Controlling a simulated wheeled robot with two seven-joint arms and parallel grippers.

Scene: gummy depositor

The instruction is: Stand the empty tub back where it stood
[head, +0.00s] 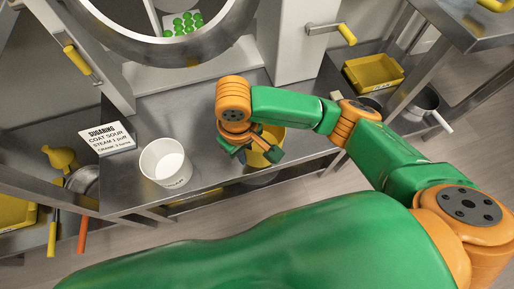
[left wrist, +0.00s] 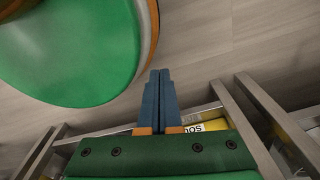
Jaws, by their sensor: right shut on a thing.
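A yellow tub (head: 269,158) is at the front edge of the steel worktop, right of centre in the head view. My right gripper (head: 255,148) is shut on it, with its fingers at the tub's near-side rim. The hand hides much of the tub, so I cannot tell whether it touches the worktop or what is inside. My left gripper shows only in the left wrist view (left wrist: 160,95). Its blue fingers are together with nothing visible between them, above the floor.
A white tub (head: 165,163) stands on the worktop (head: 205,120) at left, beside a sign card (head: 108,138). A big steel ring (head: 160,45) with green gummies (head: 183,25) behind it is above. A yellow bin (head: 374,73) and steel pot (head: 420,101) sit right.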

